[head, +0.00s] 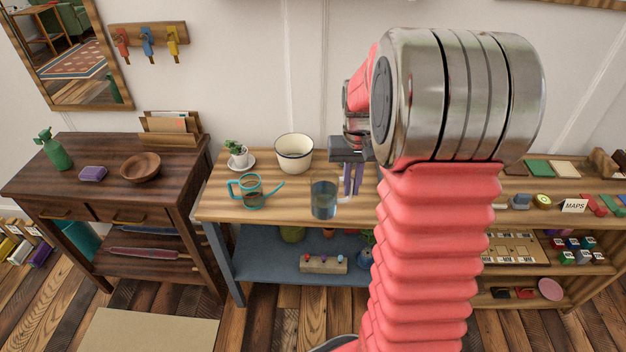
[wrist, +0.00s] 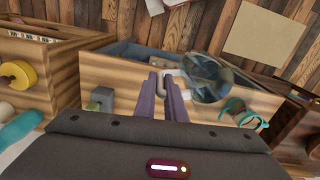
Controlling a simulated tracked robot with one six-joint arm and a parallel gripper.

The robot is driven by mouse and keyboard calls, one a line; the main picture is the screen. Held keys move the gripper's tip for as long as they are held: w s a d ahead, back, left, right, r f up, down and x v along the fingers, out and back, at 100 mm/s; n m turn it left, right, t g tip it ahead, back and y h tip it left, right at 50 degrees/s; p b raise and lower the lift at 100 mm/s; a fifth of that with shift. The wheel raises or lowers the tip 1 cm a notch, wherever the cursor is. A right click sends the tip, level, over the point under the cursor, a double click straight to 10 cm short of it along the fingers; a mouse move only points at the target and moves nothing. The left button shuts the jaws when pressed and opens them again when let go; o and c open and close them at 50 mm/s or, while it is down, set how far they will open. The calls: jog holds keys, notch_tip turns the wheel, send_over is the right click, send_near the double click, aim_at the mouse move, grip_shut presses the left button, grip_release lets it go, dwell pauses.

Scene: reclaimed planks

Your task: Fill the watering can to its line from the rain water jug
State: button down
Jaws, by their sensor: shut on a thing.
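The watering can (head: 252,192) stands on the light wooden bench in the head view. It has a teal handle, rim and spout, and the spout points right. Its lower part looks darker, but its line is too small to make out. The rain water jug (head: 324,197) is clear, with bluish water, and is upright to the right of the can. My gripper (head: 352,190) is shut on the jug's pale handle, also seen in the wrist view beside the jug (wrist: 209,78). I cannot tell whether the jug touches the bench. The can also shows in the wrist view (wrist: 246,113).
A cream bowl (head: 294,153) and a potted plant (head: 238,154) stand behind the can. A dark desk (head: 105,178) with a wooden bowl (head: 140,168) is at left. A shelf with small goods and a maps sign (head: 573,206) is at right.

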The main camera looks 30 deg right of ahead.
jog(key=w+a+f+n, duration=0.1)
jog(key=w+a, duration=0.4)
jog(key=a, duration=0.6)
jog(key=w+a+f+n, duration=0.2)
jog(key=w+a+n, duration=0.2)
jog(key=a, duration=0.8)
jog(key=shift+w, duration=0.7)
jog(key=shift+a, duration=0.1)
jog(key=shift+a, duration=0.1)
